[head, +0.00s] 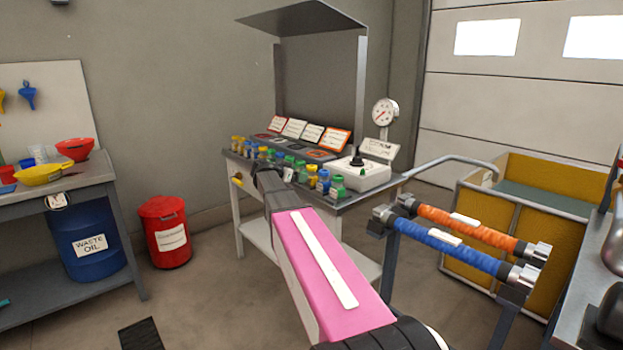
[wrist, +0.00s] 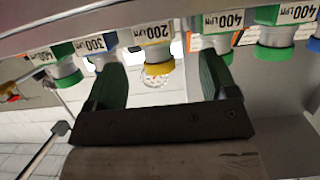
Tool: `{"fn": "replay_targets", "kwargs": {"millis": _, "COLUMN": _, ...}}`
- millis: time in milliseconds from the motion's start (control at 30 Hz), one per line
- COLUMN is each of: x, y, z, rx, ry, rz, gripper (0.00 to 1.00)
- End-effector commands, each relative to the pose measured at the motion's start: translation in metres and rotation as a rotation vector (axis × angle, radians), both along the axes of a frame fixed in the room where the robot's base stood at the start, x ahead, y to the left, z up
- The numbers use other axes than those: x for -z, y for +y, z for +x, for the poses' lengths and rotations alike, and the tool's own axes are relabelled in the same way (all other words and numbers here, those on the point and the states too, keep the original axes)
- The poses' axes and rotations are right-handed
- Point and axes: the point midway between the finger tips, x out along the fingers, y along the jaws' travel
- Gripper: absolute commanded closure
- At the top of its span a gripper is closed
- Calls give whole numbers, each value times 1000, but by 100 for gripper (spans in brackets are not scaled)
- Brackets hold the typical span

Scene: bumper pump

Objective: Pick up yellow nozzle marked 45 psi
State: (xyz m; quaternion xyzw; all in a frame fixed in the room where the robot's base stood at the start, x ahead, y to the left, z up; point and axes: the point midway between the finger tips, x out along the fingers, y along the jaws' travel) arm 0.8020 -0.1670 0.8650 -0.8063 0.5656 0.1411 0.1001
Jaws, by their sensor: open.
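In the wrist view, a yellow-rimmed nozzle (wrist: 158,69) with a label reading 200 LPM is between the two dark green fingers of my gripper (wrist: 162,62). Space shows on both sides of it, and I see no finger closed on it. No 45 psi mark is readable in either view. In the head view, my gripper reaches the front edge of the nozzle table, mostly hidden by my arm.
A blue 300 LPM nozzle (wrist: 104,61) is left of my gripper, and a green 400 LPM nozzle (wrist: 222,44) is close by the right finger. Orange and blue bars (head: 440,240) on a stand are nearby.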

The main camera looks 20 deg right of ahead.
Motion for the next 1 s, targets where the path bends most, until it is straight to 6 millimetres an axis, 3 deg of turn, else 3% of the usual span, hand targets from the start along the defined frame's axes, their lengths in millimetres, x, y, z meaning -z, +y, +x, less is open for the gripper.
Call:
{"fn": "replay_targets", "kwargs": {"millis": 100, "x": 7, "y": -17, "z": 7, "rx": 1, "ry": 2, "rz": 1, "gripper": 21}}
{"fn": "replay_targets", "kwargs": {"millis": 367, "x": 14, "y": -33, "z": 10, "rx": -1, "ry": 2, "rz": 1, "gripper": 21}}
{"fn": "replay_targets", "kwargs": {"millis": 667, "x": 28, "y": -70, "z": 17, "rx": 0, "ry": 3, "rz": 1, "gripper": 21}}
{"fn": "replay_targets", "kwargs": {"millis": 933, "x": 29, "y": -74, "z": 18, "rx": -2, "ry": 2, "rz": 1, "gripper": 21}}
{"fn": "replay_targets", "kwargs": {"millis": 967, "x": 29, "y": -74, "z": 18, "rx": -2, "ry": 2, "rz": 1, "gripper": 25}}
{"fn": "replay_targets", "kwargs": {"millis": 1000, "x": 29, "y": -74, "z": 18, "rx": -2, "ry": 2, "rz": 1, "gripper": 38}}
